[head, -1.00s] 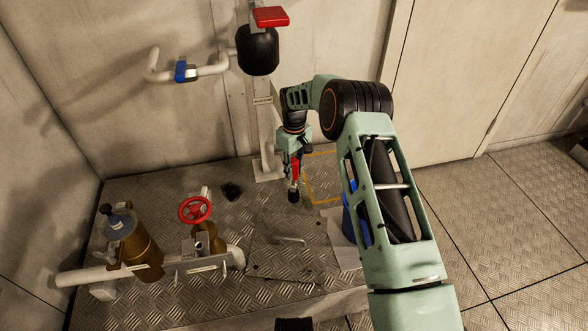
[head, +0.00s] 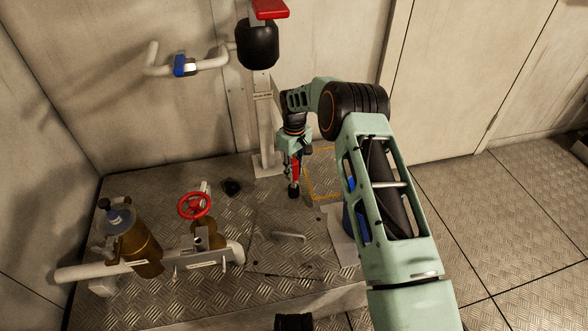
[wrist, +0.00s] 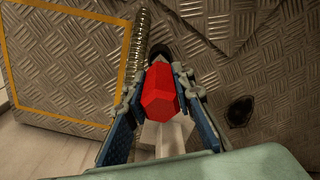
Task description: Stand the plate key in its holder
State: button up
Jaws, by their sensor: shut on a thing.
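The plate key (head: 295,169) shows as a red handle held upright, or nearly so, between the fingers of my gripper (head: 293,174). In the wrist view the key's red faceted handle (wrist: 159,92) fills the space between the two fingers of my gripper (wrist: 156,82), which is shut on it. A dark round piece (head: 293,192) sits just below the red handle in the head view. I cannot tell whether it is the key's lower end or the holder, nor whether the key is seated. The key's lower part is mostly hidden behind its handle in the wrist view.
A hatch plate with a bar handle (head: 289,236) lies in front. A yellow-outlined square (head: 322,197) is right of the gripper. A pale post (head: 264,130) stands behind. A red valve wheel (head: 194,206) and brown canister (head: 140,250) stand left. A dark hole (head: 232,187) is nearby.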

jog(key=shift+f, duration=0.25)
jog(key=o, duration=1)
jog(key=shift+o, duration=0.2)
notch_tip(320, 180, up, 12)
